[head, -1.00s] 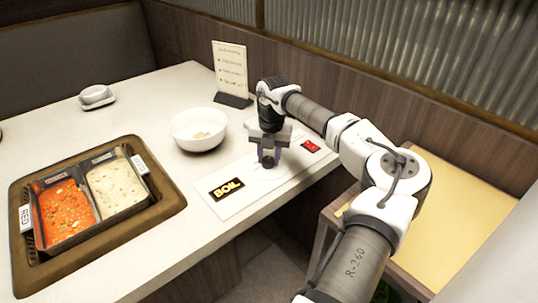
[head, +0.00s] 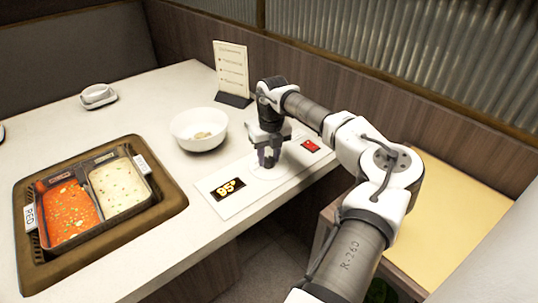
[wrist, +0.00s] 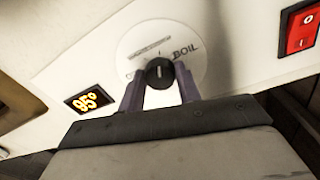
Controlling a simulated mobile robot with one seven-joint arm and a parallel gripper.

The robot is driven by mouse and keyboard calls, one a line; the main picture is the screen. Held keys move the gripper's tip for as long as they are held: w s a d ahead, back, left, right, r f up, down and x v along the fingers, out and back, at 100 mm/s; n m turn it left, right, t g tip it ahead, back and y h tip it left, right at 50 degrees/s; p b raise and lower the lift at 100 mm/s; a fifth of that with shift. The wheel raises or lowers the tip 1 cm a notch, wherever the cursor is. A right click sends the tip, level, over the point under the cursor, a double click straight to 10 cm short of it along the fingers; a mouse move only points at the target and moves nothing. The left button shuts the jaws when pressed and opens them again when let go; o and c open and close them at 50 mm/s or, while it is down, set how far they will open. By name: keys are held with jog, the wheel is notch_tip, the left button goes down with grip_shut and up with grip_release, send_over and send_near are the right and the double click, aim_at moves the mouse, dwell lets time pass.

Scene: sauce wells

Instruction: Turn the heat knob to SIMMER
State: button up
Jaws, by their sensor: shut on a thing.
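The heat knob (wrist: 159,72) is a small black knob with a pale pointer mark, on a round white dial (wrist: 190,48) with BOIL printed at its right. My gripper (wrist: 158,82) has its two fingers closed on the knob's sides. In the head view my gripper (head: 268,158) points down at the control panel (head: 247,198), and the knob is mostly hidden between the fingers. The display (head: 228,189) reads 95° and also shows in the wrist view (wrist: 88,101). The dial's other lettering is too blurred to read.
A red power switch (head: 310,146) sits right of the dial. A white bowl (head: 199,130) stands just behind the panel. A two-part pot (head: 148,190) of red and pale broth is set in the table at left. A menu card (head: 231,70) stands behind.

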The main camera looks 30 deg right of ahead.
aim_at(271, 158)
jog(key=shift+w, duration=0.1)
dwell(0.3)
jog(key=o, duration=1)
jog(key=shift+c, duration=0.2)
notch_tip(271, 158, up, 14)
jog(key=b, duration=0.1)
jog(key=shift+d, duration=0.35)
jog(key=shift+f, duration=0.1)
